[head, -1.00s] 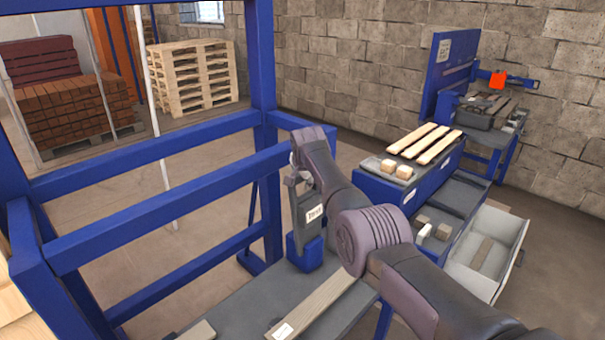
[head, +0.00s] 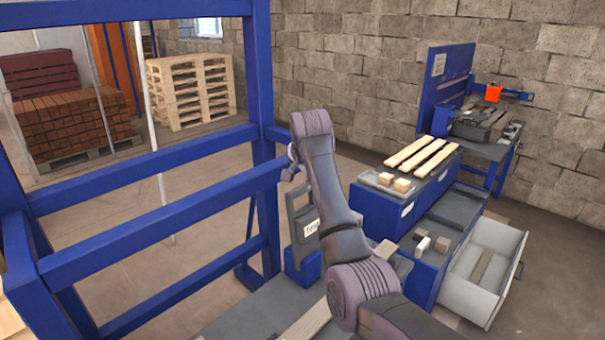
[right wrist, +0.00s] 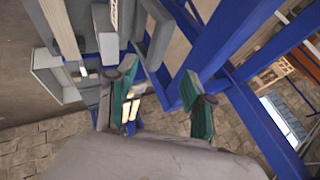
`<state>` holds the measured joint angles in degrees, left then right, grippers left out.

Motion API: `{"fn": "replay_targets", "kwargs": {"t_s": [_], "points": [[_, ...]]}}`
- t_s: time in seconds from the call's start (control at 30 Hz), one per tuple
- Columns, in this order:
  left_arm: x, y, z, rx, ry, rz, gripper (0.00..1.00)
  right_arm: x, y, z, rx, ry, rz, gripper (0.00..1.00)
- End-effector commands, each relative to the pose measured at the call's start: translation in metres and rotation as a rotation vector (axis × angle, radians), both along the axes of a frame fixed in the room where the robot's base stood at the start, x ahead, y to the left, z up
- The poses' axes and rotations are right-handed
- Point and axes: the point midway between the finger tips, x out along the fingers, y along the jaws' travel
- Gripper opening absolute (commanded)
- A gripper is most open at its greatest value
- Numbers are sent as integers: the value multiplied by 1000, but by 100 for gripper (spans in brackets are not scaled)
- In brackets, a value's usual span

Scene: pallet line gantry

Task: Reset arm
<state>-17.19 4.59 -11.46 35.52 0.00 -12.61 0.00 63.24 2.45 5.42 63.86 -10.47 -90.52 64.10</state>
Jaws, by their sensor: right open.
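My right arm rises from the bottom of the head view, and its right gripper (head: 290,168) is at the upper end, near the blue gantry frame (head: 160,205). In the right wrist view the right gripper (right wrist: 157,82) has its two green-padded fingers spread apart with nothing between them. The gripper is above a dark grey labelled holder (head: 301,218) that stands on the bench behind my arm; part of the holder is hidden. My left gripper is not in view.
A long wooden strip (head: 306,322) lies on the grey bench (head: 238,312). At right are a blue cabinet (head: 372,205) with wooden slats on top, an open white drawer (head: 468,290) and a second blue workstation (head: 445,85). Pallets (head: 190,88) stand far back.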

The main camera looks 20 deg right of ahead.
Motion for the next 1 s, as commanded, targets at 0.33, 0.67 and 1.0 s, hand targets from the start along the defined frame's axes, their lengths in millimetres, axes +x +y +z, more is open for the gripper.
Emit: {"fn": "replay_targets", "kwargs": {"t_s": [0.33,0.67,1.0], "points": [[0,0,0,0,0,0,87,0,0,1,0,0,0,52],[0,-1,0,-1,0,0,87,-23,0,-56,-65,50,76,52],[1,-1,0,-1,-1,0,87,-184,27,-234,-330,245,539,52]]}}
